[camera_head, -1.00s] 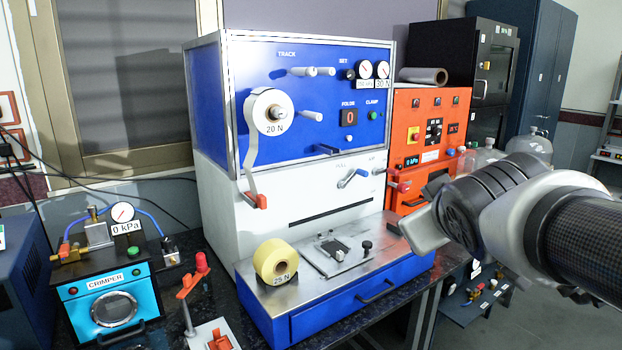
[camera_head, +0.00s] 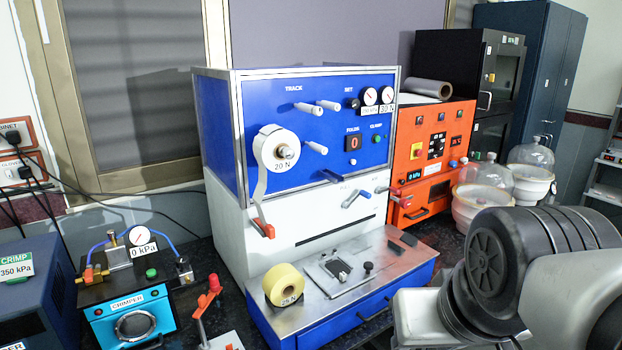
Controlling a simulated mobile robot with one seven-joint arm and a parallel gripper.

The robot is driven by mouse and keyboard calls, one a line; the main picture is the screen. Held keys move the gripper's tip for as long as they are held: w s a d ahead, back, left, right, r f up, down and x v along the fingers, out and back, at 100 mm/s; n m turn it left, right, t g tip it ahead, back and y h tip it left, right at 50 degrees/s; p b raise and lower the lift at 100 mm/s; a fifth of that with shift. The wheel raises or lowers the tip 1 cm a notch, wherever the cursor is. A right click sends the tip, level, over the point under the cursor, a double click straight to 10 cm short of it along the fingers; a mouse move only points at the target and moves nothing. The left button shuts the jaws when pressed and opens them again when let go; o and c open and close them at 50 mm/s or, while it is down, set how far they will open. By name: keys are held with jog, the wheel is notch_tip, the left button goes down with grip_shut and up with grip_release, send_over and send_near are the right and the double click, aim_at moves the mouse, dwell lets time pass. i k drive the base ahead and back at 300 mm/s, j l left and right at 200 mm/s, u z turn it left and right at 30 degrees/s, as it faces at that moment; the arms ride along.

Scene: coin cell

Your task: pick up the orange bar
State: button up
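An orange bar (camera_head: 264,229) hangs at the lower end of the white strip that comes off the 20 N roll (camera_head: 268,160). It is in front of the white lower face of the blue and white machine, left of centre, and looks tilted. My arm shows at the lower right, well to the right of the bar. My gripper's fingers cannot be made out, so whether it is open or shut is not shown.
A yellow 25 N roll (camera_head: 283,285) stands on the machine's metal deck (camera_head: 325,309). A small stand with an orange arm (camera_head: 206,302) and a teal crimper (camera_head: 128,312) stand to the left. An orange cabinet (camera_head: 430,150) and glass domes (camera_head: 533,153) are at the right.

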aim_at(270, 231)
jog(key=i+j+u, duration=0.1)
jog(key=u, duration=0.25)
jog(key=i+j+u, duration=0.15)
jog(key=u, duration=0.2)
jog(key=i+u, duration=0.15)
jog(key=u, duration=0.2)
